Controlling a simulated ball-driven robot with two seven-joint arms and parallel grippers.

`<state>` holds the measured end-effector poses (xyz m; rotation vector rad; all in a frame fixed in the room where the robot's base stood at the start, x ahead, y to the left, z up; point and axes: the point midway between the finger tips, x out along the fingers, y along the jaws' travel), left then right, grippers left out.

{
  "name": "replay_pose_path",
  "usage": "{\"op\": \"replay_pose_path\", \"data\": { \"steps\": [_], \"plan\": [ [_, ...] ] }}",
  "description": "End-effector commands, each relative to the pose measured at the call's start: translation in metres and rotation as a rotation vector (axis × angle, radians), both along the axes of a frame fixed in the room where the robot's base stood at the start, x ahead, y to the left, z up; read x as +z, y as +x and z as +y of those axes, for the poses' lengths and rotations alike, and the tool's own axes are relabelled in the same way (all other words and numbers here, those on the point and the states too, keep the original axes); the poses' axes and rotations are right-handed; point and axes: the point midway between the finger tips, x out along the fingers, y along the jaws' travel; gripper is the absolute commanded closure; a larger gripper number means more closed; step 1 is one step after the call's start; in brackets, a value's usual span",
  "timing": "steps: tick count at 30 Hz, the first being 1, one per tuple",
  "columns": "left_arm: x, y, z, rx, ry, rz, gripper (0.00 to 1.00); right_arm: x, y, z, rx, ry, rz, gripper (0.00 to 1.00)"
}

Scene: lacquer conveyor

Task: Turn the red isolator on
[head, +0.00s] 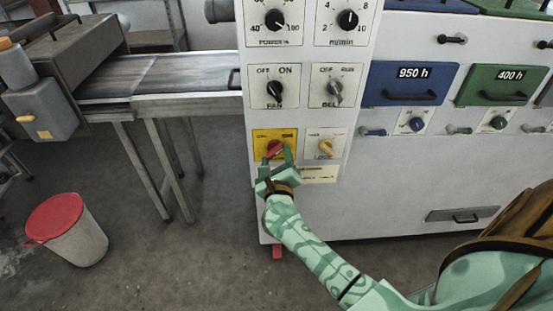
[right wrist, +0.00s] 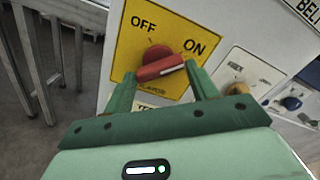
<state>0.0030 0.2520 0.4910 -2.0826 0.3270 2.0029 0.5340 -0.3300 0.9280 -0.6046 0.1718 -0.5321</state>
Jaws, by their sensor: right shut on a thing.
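The red isolator (head: 274,148) is a rotary knob on a yellow plate (head: 259,137) low on the white control panel. In the right wrist view the red knob (right wrist: 160,68) has a bar handle with a white line at its right end. That end points right, just below the ON label; OFF is at the upper left. My right gripper (head: 275,160) is at the knob, and its green fingers (right wrist: 160,80) are shut on the bar, one at each end. My left gripper is not in view.
A yellow knob (head: 326,147) sits close right of the isolator. The FAN knob (head: 275,93) and BELT knob (head: 335,92) are above. A conveyor (head: 160,75) runs at the left, and a bin with a red lid (head: 55,217) stands on the floor.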

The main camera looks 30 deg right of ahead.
Motion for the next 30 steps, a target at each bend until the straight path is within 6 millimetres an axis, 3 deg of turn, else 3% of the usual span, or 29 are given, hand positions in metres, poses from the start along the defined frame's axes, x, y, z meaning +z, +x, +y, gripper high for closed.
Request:
{"op": "replay_pose_path", "data": {
  "steps": [3, 4, 6, 15, 19, 30],
  "plan": [
    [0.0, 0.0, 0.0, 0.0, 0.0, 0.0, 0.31, 0.0, 0.0, 0.001, 0.003, -0.001, 0.0, 0.65],
    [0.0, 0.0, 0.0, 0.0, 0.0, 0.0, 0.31, 0.0, 0.0, 0.001, 0.003, -0.001, 0.0, 0.4],
    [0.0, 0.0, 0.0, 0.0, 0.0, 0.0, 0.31, 0.0, 0.0, 0.001, 0.002, -0.001, 0.0, 0.22],
    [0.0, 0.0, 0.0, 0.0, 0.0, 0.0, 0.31, 0.0, -0.001, 0.001, 0.001, 0.0, 0.0, 0.22],
    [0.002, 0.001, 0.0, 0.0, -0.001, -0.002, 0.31, 0.0, -0.011, 0.007, 0.002, 0.0, 0.002, 0.22],
    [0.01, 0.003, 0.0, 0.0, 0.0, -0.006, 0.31, 0.0, -0.092, 0.057, 0.003, 0.001, 0.003, 0.22]
  ]
}}
